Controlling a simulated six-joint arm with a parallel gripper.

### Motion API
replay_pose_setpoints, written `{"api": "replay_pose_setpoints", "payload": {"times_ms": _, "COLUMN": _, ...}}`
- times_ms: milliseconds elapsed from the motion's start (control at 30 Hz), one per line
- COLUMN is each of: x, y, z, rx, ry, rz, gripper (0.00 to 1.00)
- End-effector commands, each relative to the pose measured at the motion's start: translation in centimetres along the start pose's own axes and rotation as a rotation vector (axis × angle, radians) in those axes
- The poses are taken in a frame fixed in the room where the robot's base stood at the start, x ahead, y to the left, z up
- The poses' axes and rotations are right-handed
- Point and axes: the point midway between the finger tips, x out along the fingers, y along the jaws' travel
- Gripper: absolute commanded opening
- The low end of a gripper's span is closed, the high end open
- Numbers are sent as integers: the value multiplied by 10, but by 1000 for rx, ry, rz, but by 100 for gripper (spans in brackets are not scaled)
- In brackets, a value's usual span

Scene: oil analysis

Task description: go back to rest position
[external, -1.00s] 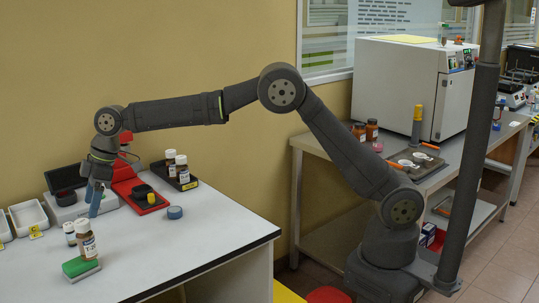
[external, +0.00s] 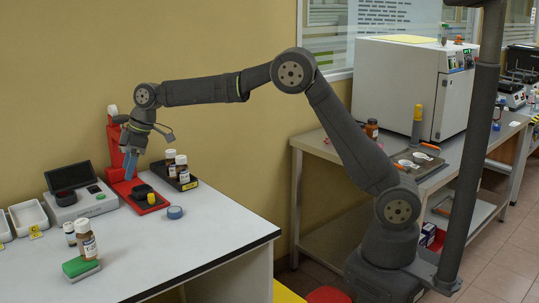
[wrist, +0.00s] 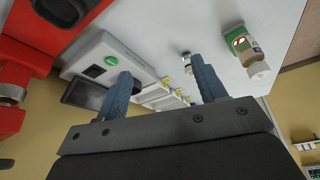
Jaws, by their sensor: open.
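My gripper (external: 130,164) is raised above the white table, in front of the red stand, with its blue fingers pointing down. In the wrist view my gripper (wrist: 165,86) shows two blue fingers spread apart with nothing between them. The bottle also shows in the wrist view (wrist: 252,52). A smaller vial (external: 70,233) stands beside it.
A red stand (external: 116,150) with a black part is close behind my gripper. Brown bottles (external: 176,164) stand in a black tray to its right. The table's front right is clear.

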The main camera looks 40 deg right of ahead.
Motion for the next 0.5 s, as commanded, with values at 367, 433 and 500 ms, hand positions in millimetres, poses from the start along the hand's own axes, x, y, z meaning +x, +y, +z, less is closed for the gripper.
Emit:
{"api": "replay_pose_setpoints", "payload": {"times_ms": 367, "x": 12, "y": 41, "z": 31, "rx": 59, "ry": -2, "rz": 23, "gripper": 64}}
{"api": "replay_pose_setpoints", "payload": {"times_ms": 433, "x": 24, "y": 35, "z": 24, "rx": 59, "ry": -3, "rz": 22, "gripper": 64}}
{"api": "replay_pose_setpoints", "payload": {"times_ms": 500, "x": 34, "y": 30, "z": 17, "rx": 59, "ry": -2, "rz": 24, "gripper": 64}}
